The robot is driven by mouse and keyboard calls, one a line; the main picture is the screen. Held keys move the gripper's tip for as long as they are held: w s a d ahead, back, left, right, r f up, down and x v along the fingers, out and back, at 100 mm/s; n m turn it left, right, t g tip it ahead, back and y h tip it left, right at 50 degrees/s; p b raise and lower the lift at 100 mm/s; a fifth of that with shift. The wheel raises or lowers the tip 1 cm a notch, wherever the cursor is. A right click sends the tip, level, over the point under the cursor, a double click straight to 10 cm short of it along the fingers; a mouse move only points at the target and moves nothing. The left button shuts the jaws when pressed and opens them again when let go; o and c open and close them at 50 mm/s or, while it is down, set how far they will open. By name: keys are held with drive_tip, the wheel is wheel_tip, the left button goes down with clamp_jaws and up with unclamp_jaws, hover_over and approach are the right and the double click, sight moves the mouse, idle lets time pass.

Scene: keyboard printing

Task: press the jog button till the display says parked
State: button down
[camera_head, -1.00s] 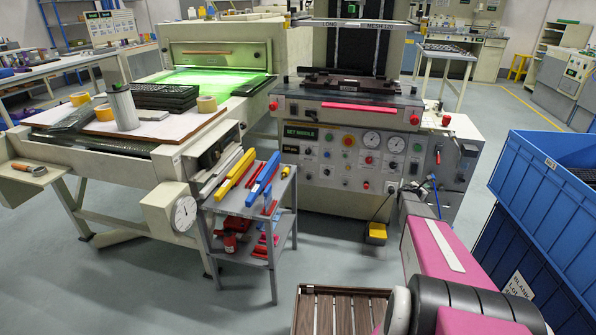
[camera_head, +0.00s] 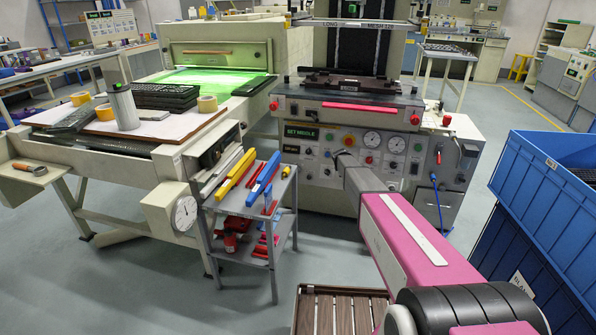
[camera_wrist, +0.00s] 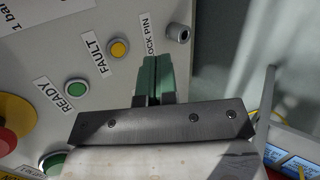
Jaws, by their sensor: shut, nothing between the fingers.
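The printing machine's control panel (camera_head: 318,165) carries several buttons, two dials and a dark display (camera_head: 301,133) with light lettering, too small to read surely. My gripper (camera_wrist: 152,80) is shut and empty, its green fingers together in front of the panel in the wrist view. They point at the area by the lock pin label, right of a yellow lamp or button (camera_wrist: 119,48) marked FAULT and a green one (camera_wrist: 76,88) marked READY. Contact with the panel cannot be told. I cannot make out a jog label.
A grey tool cart (camera_head: 240,212) with yellow and blue tools stands left of the panel. Blue crates (camera_head: 545,200) stand at the right. A slatted wooden top (camera_head: 340,312) is near the front. A red mushroom button (camera_wrist: 12,125) is at the wrist view's left edge.

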drive_tip(key=a+r+y, duration=0.2)
drive_tip(key=a+y, duration=0.1)
drive_tip(key=a, duration=0.9)
drive_tip(key=s+a+r+m+g+y, duration=0.1)
drive_tip(key=a+r+y, duration=0.2)
drive_tip(key=a, duration=0.9)
drive_tip(key=shift+a+r, duration=0.15)
drive_tip(key=shift+r, duration=0.2)
drive_tip(key=shift+f, duration=0.1)
drive_tip(key=w+d+r+x, duration=0.1)
drive_tip(key=w+x, duration=0.1)
drive_tip(key=x, duration=1)
drive_tip(key=shift+w, duration=0.45)
drive_tip(key=shift+f, duration=0.15)
